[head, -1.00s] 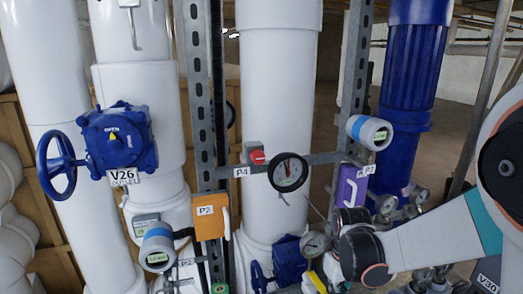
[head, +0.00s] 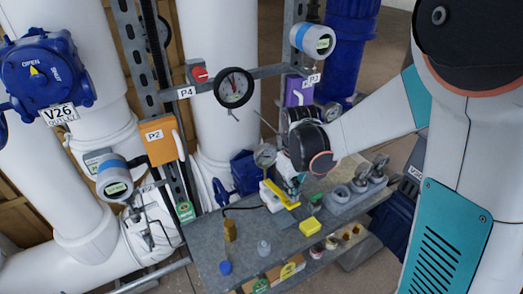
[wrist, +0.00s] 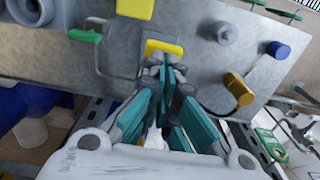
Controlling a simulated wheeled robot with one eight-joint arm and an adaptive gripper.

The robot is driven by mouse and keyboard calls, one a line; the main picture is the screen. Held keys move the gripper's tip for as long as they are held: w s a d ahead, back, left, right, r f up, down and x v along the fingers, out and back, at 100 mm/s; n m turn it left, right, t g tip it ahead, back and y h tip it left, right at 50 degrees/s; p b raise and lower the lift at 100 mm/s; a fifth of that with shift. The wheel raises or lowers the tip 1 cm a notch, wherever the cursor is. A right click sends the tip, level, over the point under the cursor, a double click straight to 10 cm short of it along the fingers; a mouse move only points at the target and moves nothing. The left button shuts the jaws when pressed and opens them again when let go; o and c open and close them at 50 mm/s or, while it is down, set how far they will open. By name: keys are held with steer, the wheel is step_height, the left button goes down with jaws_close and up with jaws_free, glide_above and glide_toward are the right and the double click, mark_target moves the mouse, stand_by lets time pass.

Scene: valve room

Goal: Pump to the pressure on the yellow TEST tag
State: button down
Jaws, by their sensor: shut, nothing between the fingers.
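My gripper (wrist: 168,66) is shut and empty, its fingertips close to a yellow piece (wrist: 163,48) over the grey bench; I cannot tell whether they touch. In the head view a yellow bar (head: 284,197) lies beside a white body under my wrist. A small round gauge (head: 265,156) stands just left of my wrist; its reading is too small to make out. A yellow block (head: 310,227) sits on the bench, and shows at the top of the wrist view (wrist: 135,8). I cannot read TEST on either yellow thing.
The grey bench (head: 205,262) carries a brass fitting (head: 229,231), a grey fitting (head: 264,248), a blue cap (head: 225,268) and a grey block with several gauges (head: 355,190).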

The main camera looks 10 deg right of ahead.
stand_by(0.3)
steer(key=shift+r+p, duration=1.4)
steer(key=shift+r, duration=0.7)
steer(key=shift+s+r, duration=0.15)
steer(key=s+r+m+t+b, duration=0.1)
steer(key=s+r+t+b, duration=0.1)
steer(key=s, duration=0.5)
steer(key=s+r+m+t+b, duration=0.2)
steer(key=s+r+t+b, duration=0.1)
steer(key=s+t+b, duration=0.2)
steer(key=s+b, duration=0.1)
steer(key=s, duration=0.1)
steer(key=shift+s+r+m, duration=0.3)
steer(key=shift+s+r, duration=0.05)
